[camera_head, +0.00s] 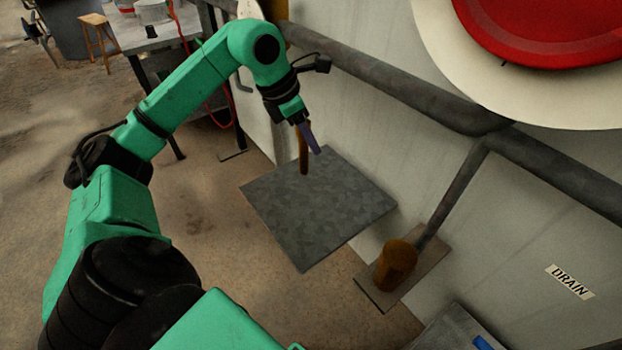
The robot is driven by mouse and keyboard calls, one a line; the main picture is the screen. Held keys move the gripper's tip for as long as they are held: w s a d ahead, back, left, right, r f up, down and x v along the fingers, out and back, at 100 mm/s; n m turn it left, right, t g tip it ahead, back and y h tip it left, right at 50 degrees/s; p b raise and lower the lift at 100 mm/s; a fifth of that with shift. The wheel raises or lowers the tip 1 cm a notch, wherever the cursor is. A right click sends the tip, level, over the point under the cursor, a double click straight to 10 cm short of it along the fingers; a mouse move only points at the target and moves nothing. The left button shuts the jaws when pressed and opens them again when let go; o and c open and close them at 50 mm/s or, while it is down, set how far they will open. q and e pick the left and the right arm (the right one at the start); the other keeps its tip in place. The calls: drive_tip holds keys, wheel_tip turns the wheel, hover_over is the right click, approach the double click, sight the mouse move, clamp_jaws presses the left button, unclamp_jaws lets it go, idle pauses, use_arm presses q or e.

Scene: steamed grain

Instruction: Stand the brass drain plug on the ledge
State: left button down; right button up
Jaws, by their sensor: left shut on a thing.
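My left gripper (308,142) points down over the grey square ledge (345,225) by the wall. It is shut on a slim brown piece that looks like the brass drain plug (303,160). The plug hangs roughly upright over the back left part of the ledge. I cannot tell whether its lower end touches the ledge. A grey-violet finger covers part of its right side. My right gripper is not in view.
A thick brass-brown cylinder (397,265) stands on a small plate at the foot of a slanting pipe (455,195). A DRAIN label (570,281) is on the pale wall. A large red disc (550,30) is at top right. Most of the ledge is bare.

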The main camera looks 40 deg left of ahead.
use_arm(q)
wheel_tip(320, 180, down, 16)
drive_tip(key=shift+w+r+b, duration=0.1)
drive_tip(key=shift+r+b, duration=0.1)
drive_tip(key=shift+b, duration=0.6)
drive_tip(key=shift+f, duration=0.1)
drive_tip(key=c, duration=0.5)
unclamp_jaws()
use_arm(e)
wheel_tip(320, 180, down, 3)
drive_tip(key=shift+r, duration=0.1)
use_arm(q)
drive_tip(key=b+v, duration=0.1)
drive_tip(key=v, duration=1.1)
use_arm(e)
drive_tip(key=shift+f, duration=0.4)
